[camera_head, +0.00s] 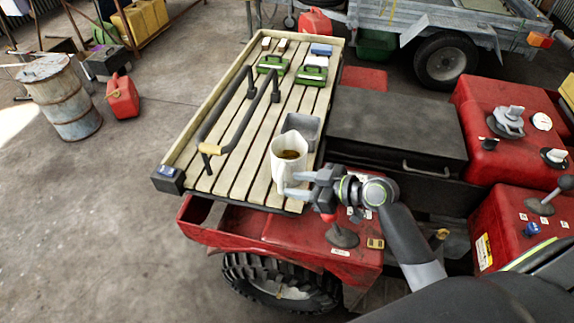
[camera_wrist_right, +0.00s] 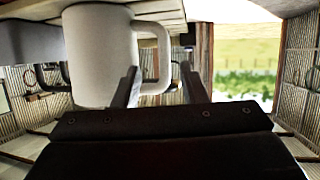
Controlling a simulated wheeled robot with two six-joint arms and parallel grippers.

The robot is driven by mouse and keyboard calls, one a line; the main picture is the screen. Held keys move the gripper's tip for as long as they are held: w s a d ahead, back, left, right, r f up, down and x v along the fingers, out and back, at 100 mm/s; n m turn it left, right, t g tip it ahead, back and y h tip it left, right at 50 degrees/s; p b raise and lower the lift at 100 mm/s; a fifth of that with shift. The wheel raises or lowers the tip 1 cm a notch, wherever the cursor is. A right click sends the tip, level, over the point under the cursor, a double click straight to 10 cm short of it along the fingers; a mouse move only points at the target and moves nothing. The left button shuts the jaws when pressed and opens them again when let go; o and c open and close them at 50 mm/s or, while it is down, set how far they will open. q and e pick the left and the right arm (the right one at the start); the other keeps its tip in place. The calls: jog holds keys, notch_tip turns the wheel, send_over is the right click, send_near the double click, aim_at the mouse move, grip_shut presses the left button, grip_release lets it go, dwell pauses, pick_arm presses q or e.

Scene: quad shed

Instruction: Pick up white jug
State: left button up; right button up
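The white jug (camera_head: 288,165) stands upright at the near right end of the slatted wooden rack (camera_head: 238,166). Brown contents show inside its open top. The jug also fills the upper left of the right wrist view (camera_wrist_right: 100,58), with its handle (camera_wrist_right: 165,55) to the right. My right gripper (camera_head: 306,186) is at the near side of the jug, by the handle. In the right wrist view its two fingers (camera_wrist_right: 159,86) are spread apart, with the handle between them and a gap visible. Whether a finger touches the jug is unclear. My left gripper is not in view.
A grey bin (camera_head: 303,126) stands just behind the jug. A dark rail (camera_head: 236,124) runs along the rack's left side. Green items (camera_head: 272,64) and small boxes lie at the far end. A black box (camera_head: 396,123) and red vehicle bodywork (camera_head: 290,234) adjoin the rack.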

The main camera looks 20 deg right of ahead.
aim_at(282, 184)
jog(key=shift+w+a+p, duration=0.25)
jog(key=shift+a+p, duration=0.05)
jog(key=p+x, duration=0.2)
jog(key=x, duration=0.2)
jog(key=shift+s+a+f, duration=0.1)
jog(key=shift+s+a, duration=0.05)
jog(key=shift+a+f, duration=0.15)
jog(key=shift+f, duration=0.05)
grip_shut()
jog(key=shift+r, duration=0.1)
